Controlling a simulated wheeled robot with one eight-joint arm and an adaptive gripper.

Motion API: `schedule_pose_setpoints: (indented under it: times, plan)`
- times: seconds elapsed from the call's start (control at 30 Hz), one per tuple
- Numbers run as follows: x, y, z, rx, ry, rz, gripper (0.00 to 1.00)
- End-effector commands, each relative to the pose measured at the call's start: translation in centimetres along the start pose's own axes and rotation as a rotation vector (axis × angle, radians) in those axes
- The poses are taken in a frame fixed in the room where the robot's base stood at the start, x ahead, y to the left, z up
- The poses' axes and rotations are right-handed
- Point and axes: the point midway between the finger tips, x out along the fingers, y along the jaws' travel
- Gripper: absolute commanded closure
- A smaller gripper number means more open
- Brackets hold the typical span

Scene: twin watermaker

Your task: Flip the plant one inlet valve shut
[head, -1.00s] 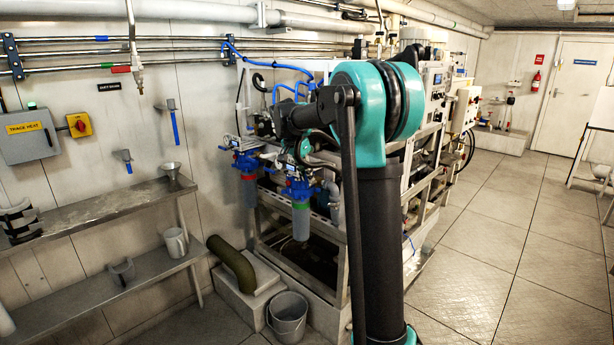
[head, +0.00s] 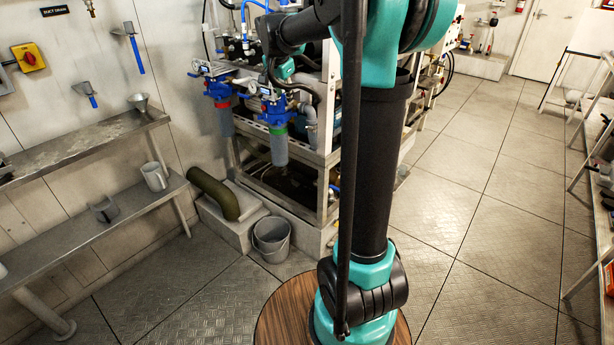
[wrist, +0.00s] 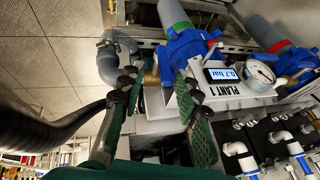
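The plant one panel (wrist: 205,98), lettered PLANT 1, shows in the wrist view with a 0.7 bar display (wrist: 223,73) and a round gauge (wrist: 261,73). Its blue filter head (wrist: 185,48) carries a grey bowl with a green ring; in the head view this filter (head: 277,140) hangs at the skid's front. My gripper (wrist: 157,85) is open, its two green-padded fingers apart beside the panel and filter head. A brass-coloured fitting (wrist: 151,74) shows between the fingertips. I cannot make out the inlet valve's handle or whether a finger touches anything. In the head view my arm partly hides the gripper.
A grey elbow pipe (wrist: 112,62) runs close by the left finger. A second filter with a red ring (head: 222,105) hangs left of plant one's. A grey bucket (head: 271,238) stands on the floor below. Open tiled floor (head: 480,240) lies to the right.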

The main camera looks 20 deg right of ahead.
Motion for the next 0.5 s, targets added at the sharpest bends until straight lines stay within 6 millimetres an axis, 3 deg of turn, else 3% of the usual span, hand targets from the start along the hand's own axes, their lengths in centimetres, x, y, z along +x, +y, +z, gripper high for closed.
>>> schedule_pose_setpoints:
  times: [0.5]
  plan:
    - [-9.5,0.0,0.0,-0.003,0.0,0.003,0.67]
